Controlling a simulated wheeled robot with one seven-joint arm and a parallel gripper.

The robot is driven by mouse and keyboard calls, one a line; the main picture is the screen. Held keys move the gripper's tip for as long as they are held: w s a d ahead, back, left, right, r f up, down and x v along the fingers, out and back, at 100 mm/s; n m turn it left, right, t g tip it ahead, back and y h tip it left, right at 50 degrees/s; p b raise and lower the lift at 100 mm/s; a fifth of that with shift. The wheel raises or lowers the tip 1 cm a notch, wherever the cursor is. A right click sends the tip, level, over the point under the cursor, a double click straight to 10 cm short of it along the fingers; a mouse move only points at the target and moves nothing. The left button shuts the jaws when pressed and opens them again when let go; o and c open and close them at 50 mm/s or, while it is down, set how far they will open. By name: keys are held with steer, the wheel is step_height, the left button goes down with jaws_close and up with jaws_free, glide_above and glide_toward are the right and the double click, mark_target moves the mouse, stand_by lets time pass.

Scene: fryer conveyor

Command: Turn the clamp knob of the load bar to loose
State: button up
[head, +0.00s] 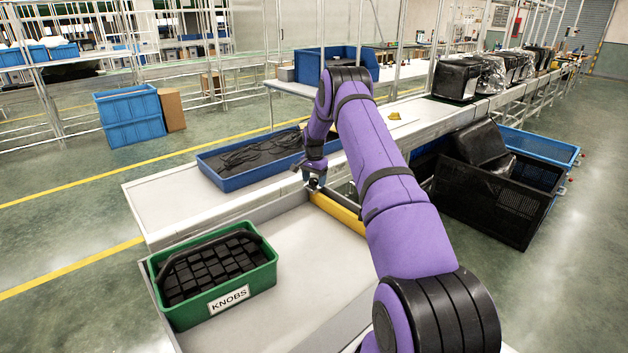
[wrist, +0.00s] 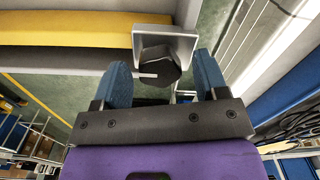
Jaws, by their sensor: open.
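The load bar (head: 338,213) is a yellow bar at the edge of the white work surface, ahead of my arm. In the wrist view the yellow bar (wrist: 70,28) runs in from the left to a grey metal bracket (wrist: 180,42). The clamp knob (wrist: 162,60) is black and faceted, at the bracket, with a white pointer mark directed left in that view. My gripper (wrist: 160,61) is open, its two blue-grey fingers on either side of the knob with visible gaps. In the head view my gripper (head: 314,183) is at the bar's far end, and the knob is not clear there.
A green bin labelled KNOBS (head: 192,306) with black parts stands at the front left. A blue tray (head: 230,183) of black cables lies on the conveyor's left part. Black crates (head: 492,205) stand right of my arm. The white surface before the bar is clear.

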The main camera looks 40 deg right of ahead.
steer(key=c, duration=0.9)
steer(key=shift+c, duration=0.2)
steer(key=shift+n, duration=0.4)
steer(key=n, duration=0.3)
steer(key=shift+n, duration=0.4)
steer(key=n, duration=0.4)
steer(key=shift+a, duration=0.1)
steer(key=n, duration=0.5)
steer(key=shift+n, duration=2)
